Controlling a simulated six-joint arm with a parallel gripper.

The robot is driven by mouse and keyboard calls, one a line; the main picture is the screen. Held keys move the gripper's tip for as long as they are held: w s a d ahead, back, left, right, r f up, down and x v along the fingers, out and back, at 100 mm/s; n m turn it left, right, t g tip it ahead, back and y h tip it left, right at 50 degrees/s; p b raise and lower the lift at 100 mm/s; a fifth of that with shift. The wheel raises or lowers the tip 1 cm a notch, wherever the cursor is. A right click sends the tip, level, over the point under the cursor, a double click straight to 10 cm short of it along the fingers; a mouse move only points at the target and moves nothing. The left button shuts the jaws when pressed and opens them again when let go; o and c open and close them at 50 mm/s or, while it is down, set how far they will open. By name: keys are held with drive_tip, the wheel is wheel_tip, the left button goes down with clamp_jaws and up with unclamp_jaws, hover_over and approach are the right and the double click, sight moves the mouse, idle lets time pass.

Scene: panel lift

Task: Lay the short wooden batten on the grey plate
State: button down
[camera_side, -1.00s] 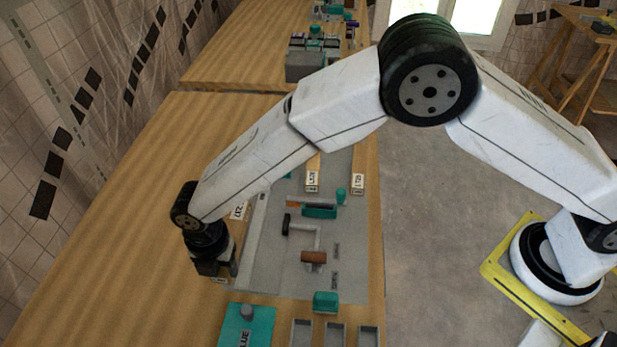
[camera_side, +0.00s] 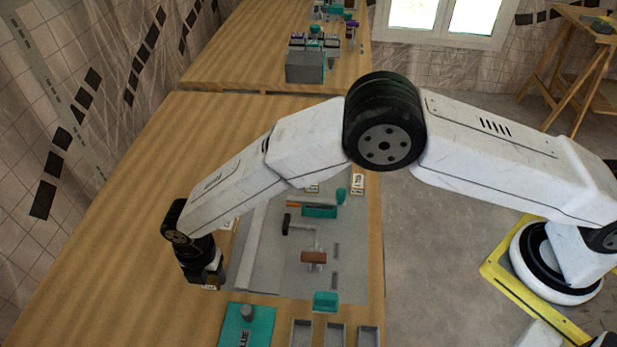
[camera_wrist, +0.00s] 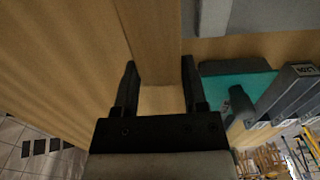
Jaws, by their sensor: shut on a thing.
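My gripper (camera_wrist: 160,75) is shut on a wooden batten (camera_wrist: 150,35), which runs away between the two fingers in the wrist view. In the side view, my gripper (camera_side: 205,277) is over the wooden bench, just left of the grey plate's left edge. A pale labelled end of the batten (camera_side: 210,287) shows below the fingers; the rest is hidden by the gripper. The grey plate (camera_side: 270,275) lies flat on the bench, with a long raised grey strip along its left side. I cannot tell whether the batten touches the bench.
A teal block (camera_side: 325,301), a brown piece (camera_side: 313,258) and a black-headed tool (camera_side: 287,224) are on the plate. A teal board (camera_side: 262,322) and several grey trays (camera_side: 302,334) lie at the front. The bench left of my gripper is clear.

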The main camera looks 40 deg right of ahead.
drive_tip(key=shift+f, duration=1.1)
drive_tip(key=shift+f, duration=0.15)
drive_tip(key=shift+c, duration=0.7)
unclamp_jaws()
wheel_tip(320, 180, up, 12)
drive_tip(key=shift+d+r, duration=0.15)
drive_tip(key=shift+r, duration=0.05)
